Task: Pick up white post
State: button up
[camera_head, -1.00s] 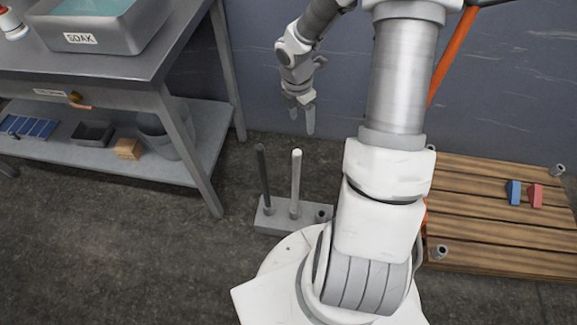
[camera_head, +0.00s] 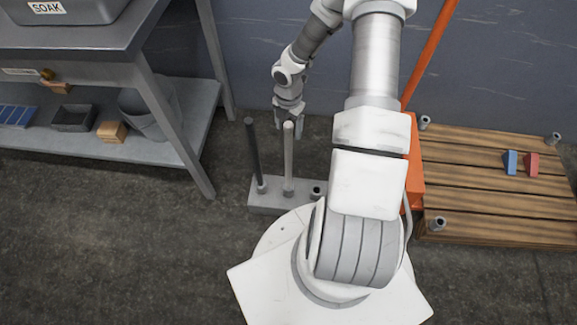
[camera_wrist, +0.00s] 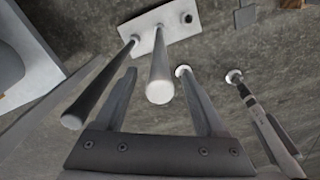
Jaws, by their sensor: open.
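The white post (camera_head: 288,160) stands upright in the grey base block (camera_head: 266,208), right of a dark post (camera_head: 253,155). My gripper (camera_head: 289,130) is open at the height of the white post's top, its fingers showing on either side of it. In the wrist view the white post's pale round top (camera_wrist: 159,92) lies between the two open fingers (camera_wrist: 157,72), with no contact visible. The dark post (camera_wrist: 100,85) is outside the left finger. The base block (camera_wrist: 160,28) shows beyond, with an empty dark socket (camera_wrist: 186,18).
A metal workbench (camera_head: 75,40) with a lower shelf stands at the left, holding a soak basin (camera_head: 70,10). A wooden pallet (camera_head: 480,200) with a blue block (camera_head: 510,162) and a red block (camera_head: 532,164) lies at the right. The dark post is close beside the white one.

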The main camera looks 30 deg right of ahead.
aim_at(289, 138)
notch_tip(289, 138, down, 6)
jog(key=b, duration=0.2)
jog(key=shift+b, duration=0.35)
jog(key=shift+r, duration=0.15)
grip_shut()
